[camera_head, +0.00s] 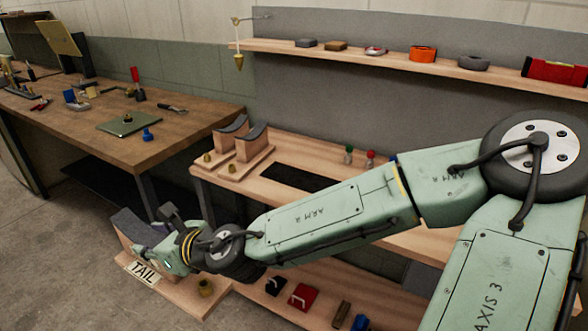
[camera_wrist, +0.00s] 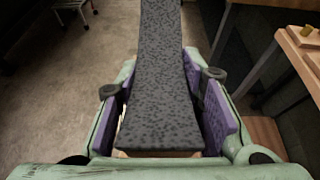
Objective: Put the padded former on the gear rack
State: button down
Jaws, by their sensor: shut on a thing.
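The padded former, a wooden block with a speckled dark grey pad on top, shows in the wrist view (camera_wrist: 160,65) between the purple finger pads. My gripper (camera_wrist: 165,112) is shut on it. In the head view my gripper (camera_head: 172,240) is at the lower left, and the former (camera_head: 130,226) shows partly behind it. It appears above the left end of the lower wooden shelf (camera_head: 180,292), by a "TAIL" label (camera_head: 143,271); I cannot tell whether it touches. Two similar padded formers (camera_head: 231,127) (camera_head: 252,138) stand on the wooden rack's upper level (camera_head: 225,180).
A brass-coloured knob (camera_head: 205,287), a red item (camera_head: 302,296) and other small parts sit on the lower shelf. A workbench (camera_head: 150,150) with tools stands at left. A wall shelf (camera_head: 400,66) runs along the back. Open floor (camera_head: 70,260) lies at lower left.

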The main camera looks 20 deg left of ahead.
aim_at(300, 179)
jog(key=i, duration=1.2)
